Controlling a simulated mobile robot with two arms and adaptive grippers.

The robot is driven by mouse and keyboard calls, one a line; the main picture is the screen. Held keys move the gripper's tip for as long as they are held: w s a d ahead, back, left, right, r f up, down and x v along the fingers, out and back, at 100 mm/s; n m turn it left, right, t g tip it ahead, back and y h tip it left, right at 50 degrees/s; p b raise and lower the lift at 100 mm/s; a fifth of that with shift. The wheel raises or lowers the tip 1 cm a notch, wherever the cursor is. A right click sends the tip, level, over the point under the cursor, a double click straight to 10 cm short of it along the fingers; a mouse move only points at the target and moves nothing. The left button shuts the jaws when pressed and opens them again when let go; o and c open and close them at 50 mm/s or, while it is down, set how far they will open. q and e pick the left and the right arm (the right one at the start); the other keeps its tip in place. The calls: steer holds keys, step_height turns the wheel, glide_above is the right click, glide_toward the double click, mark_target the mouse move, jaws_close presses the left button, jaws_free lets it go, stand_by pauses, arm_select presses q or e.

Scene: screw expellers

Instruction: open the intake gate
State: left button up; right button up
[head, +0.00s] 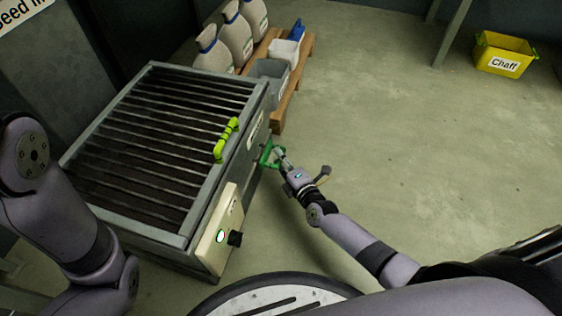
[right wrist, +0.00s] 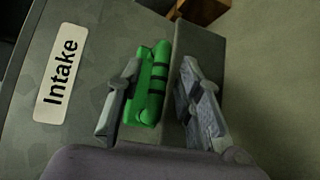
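The intake gate's green handle (head: 267,153) sticks out from the right side of the slatted metal machine (head: 152,69). In the right wrist view the handle (right wrist: 153,82) has dark bands and stands near a white "Intake" label (right wrist: 61,76). My right gripper (head: 278,157) is at the handle. In the right wrist view its fingers (right wrist: 160,105) are apart, with the handle between them. The left finger is close beside the handle, and a gap shows to the right finger. I cannot tell whether the left finger touches. The gate plate is mostly hidden. My left gripper is out of view.
A yellow-green handle (head: 226,139) sits on the slatted top. A panel with a lit green button and black knob (head: 235,239) is at the machine's near corner. A yellow "Chaff" bin (head: 503,55) is far right; open floor lies between.

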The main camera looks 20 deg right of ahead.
steer(key=shift+w, duration=0.3)
steer(key=shift+c, duration=0.4)
jaws_close()
stand_by(0.4)
